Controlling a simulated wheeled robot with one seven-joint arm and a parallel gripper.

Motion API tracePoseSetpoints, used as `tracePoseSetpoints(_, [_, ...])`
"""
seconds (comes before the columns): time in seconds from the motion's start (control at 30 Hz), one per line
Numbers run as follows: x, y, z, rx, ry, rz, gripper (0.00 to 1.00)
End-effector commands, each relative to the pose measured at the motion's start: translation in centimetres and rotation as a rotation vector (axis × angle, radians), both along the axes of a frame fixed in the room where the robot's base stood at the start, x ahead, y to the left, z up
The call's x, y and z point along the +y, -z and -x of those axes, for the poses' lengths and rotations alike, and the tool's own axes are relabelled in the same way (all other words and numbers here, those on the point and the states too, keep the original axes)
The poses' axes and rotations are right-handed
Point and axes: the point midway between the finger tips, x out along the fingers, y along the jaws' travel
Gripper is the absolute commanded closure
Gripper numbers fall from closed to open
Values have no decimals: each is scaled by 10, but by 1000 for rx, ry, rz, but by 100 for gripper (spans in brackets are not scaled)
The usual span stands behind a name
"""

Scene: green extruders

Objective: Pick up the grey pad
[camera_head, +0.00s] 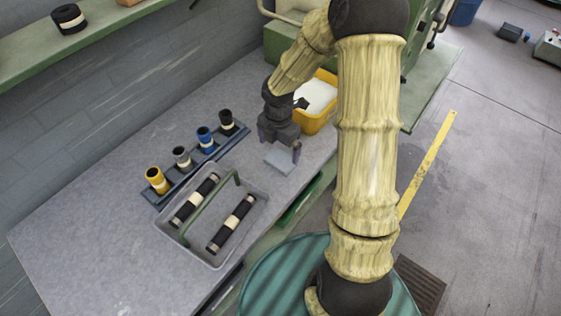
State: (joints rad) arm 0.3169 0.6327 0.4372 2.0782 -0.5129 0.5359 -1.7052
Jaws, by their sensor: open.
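The grey pad (278,158) is a small flat light-grey piece on the grey worktop, right of the tote and in front of the yellow bin. My gripper (282,153) points down right at the pad. One finger shows at the pad's right edge; the other finger is hard to make out. The gripper is open. Whether either finger touches the pad, I cannot tell.
A yellow bin (329,118) with white content stands close behind my gripper. A grey tote (233,262) with a green handle holds two black rolls. A blue rack (182,186) carries several coloured spools. The worktop (85,236) is clear at the left.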

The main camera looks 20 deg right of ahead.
Motion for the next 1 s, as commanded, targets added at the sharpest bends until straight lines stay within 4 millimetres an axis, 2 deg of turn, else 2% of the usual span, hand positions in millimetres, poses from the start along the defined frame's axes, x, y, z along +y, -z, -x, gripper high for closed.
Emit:
tracePoseSetpoints(0.03, [1,9,0,3,-1,0,0])
tracePoseSetpoints(0.13, [1,20,0,1,-1,0,0])
tracePoseSetpoints(0.57, [0,26,0,1,0,0,0])
tracePoseSetpoints(0.83, [1,63,-2,4,-1,0,0])
tracePoseSetpoints(1.0, [1,74,-2,0,0,0,0])
